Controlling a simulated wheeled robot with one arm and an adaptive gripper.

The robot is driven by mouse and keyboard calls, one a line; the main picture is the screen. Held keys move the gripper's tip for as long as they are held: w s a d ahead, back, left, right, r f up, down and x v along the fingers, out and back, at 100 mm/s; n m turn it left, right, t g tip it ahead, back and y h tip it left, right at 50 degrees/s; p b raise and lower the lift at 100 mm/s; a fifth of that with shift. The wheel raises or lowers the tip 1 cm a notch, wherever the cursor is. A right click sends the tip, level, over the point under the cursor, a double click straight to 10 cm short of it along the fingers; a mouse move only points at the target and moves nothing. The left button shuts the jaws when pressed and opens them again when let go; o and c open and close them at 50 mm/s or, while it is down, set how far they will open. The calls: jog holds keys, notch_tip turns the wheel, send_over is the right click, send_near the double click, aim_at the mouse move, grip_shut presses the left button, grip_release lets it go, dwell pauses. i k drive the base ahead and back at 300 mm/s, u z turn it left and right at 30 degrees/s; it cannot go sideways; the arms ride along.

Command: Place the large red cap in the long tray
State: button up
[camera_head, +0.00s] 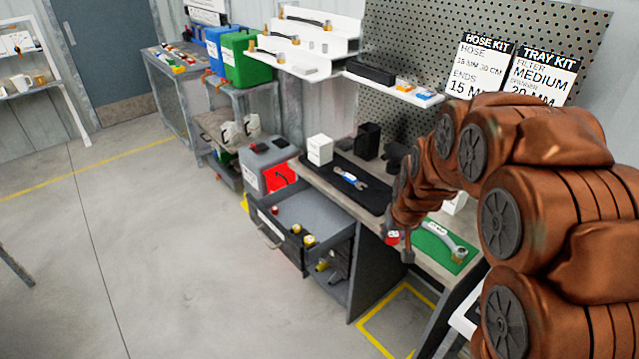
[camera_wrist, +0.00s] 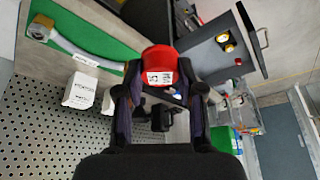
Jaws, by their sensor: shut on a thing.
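A red cap (camera_wrist: 158,60) with a white "15 MM" label sits between the fingertips of my gripper (camera_wrist: 160,88) in the wrist view. My gripper is shut on it. In the head view, my gripper (camera_head: 401,247) is at the bench's front edge, left of the green mat, and a small part of the red cap (camera_head: 392,238) shows. A long black tray or mat (camera_head: 372,197) lies on the bench, farther back, with a blue-and-grey wrench (camera_head: 349,179) on it. I cannot tell for sure that this is the long tray.
A green mat (camera_head: 430,254) with a hose (camera_head: 445,238) lies on the bench. Below, an open grey drawer (camera_head: 318,212) sticks out and holds small yellow-ended fittings. A white box (camera_head: 319,149) and a black box (camera_head: 368,141) stand at the back. The floor at left is clear.

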aim_at(381, 202)
jog(key=u, duration=0.75)
jog(key=i, duration=1)
jog(key=u, duration=0.05)
